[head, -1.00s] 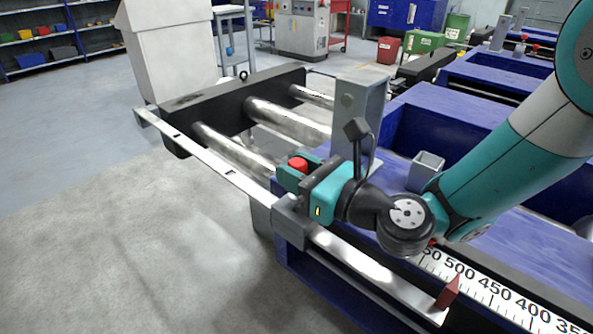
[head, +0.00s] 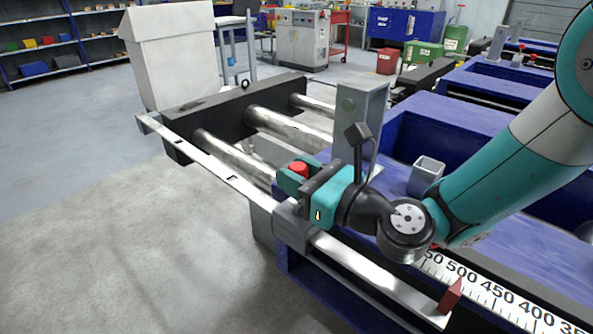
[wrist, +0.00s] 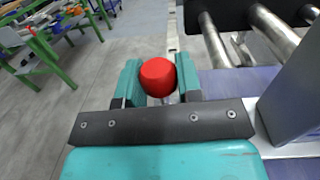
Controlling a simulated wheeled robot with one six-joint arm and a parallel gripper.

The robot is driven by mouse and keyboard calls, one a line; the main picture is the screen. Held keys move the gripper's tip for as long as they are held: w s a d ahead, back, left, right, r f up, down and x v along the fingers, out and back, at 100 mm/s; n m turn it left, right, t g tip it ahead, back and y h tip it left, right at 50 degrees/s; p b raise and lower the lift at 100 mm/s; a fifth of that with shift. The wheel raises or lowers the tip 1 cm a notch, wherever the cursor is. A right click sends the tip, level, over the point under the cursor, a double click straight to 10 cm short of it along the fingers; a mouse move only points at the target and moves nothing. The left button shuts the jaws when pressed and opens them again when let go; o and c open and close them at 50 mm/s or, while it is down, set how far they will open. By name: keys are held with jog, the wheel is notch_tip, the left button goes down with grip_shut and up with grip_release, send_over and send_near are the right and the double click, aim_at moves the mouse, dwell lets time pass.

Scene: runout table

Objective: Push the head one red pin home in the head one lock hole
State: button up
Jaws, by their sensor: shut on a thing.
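The red pin (head: 298,168) shows as a round red head between the teal fingers of my gripper (head: 294,180). In the wrist view the red pin (wrist: 158,77) sits between both fingertips (wrist: 158,88), which are shut on it. A short pale piece of shank shows below its head. My gripper is above the grey sliding block (head: 293,226) on the long flat rail (head: 205,165). The lock hole is not visible; my fingers and the gripper body cover that area. I cannot tell how deep the pin sits.
A grey upright post (head: 362,125) stands close to the right of my gripper. Steel rollers (head: 235,155) and a black beam (head: 190,118) lie beyond it. A scale strip (head: 480,285) and a red pointer (head: 451,296) are at lower right. The floor at left is clear.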

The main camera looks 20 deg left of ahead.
jog(key=f, duration=0.2)
jog(key=shift+s+f, duration=0.25)
jog(key=shift+f, duration=0.1)
jog(key=shift+w+r+p, duration=0.3)
jog(key=shift+r+p, duration=0.6)
jog(key=shift+p, duration=0.4)
jog(key=shift+w+d+r, duration=0.1)
jog(key=shift+w+r, duration=0.1)
jog(key=shift+r, duration=0.05)
jog(key=shift+p, duration=0.3)
jog(key=shift+p, duration=0.4)
